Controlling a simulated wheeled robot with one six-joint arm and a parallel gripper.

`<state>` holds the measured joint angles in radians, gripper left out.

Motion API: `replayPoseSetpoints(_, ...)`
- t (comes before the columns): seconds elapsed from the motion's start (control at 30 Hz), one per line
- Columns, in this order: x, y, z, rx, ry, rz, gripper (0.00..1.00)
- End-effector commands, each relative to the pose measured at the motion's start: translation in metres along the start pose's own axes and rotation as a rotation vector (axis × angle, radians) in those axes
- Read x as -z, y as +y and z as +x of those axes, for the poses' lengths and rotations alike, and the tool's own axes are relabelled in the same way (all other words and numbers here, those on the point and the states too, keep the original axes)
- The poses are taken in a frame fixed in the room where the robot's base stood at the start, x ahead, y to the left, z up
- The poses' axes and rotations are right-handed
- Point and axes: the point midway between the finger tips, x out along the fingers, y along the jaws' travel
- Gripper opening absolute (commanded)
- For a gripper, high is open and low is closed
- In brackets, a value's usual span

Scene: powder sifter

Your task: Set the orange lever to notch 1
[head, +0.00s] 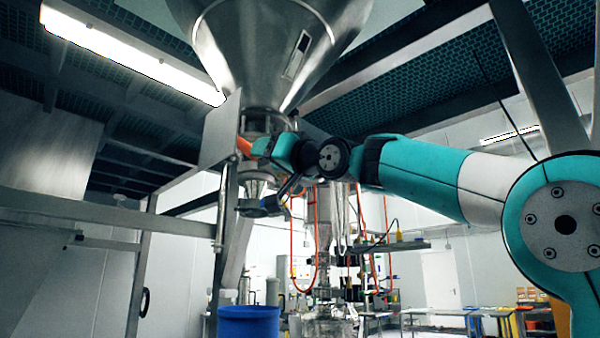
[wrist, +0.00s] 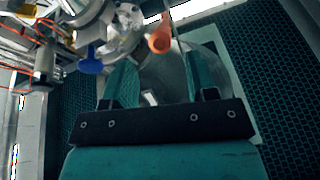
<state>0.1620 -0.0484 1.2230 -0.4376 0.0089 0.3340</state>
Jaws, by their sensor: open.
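The orange lever (wrist: 160,36) shows in the wrist view at the top, its rounded end pointing toward me. My gripper (wrist: 160,62) is open, with one teal finger on each side. The lever's end appears just beyond the fingertips and between them sideways. I cannot tell whether it touches a finger. In the head view the orange lever (head: 243,145) shows as a small piece just left of my gripper (head: 258,147), below the steel hopper. The gripper and arm hide part of it there. No notch marks can be made out.
The big steel hopper (head: 265,50) hangs above the gripper. A flat metal plate (head: 219,130) stands just left of the lever. A blue knob (wrist: 90,63) sits left of the fingers in the wrist view. A blue drum (head: 248,322) stands below.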

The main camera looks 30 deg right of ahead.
Motion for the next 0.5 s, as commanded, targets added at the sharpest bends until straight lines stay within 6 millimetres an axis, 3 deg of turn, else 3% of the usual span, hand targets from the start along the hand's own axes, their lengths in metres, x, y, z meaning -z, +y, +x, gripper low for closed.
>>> replayPoseSetpoints(0.03,-0.005,0.001,-0.018,-0.004,0.003,-0.003,0.53)
replayPoseSetpoints(0.2,-0.004,0.003,-0.057,-0.006,0.002,-0.003,0.53)
replayPoseSetpoints(0.5,-0.001,0.001,-0.092,-0.002,0.001,0.0,0.53)
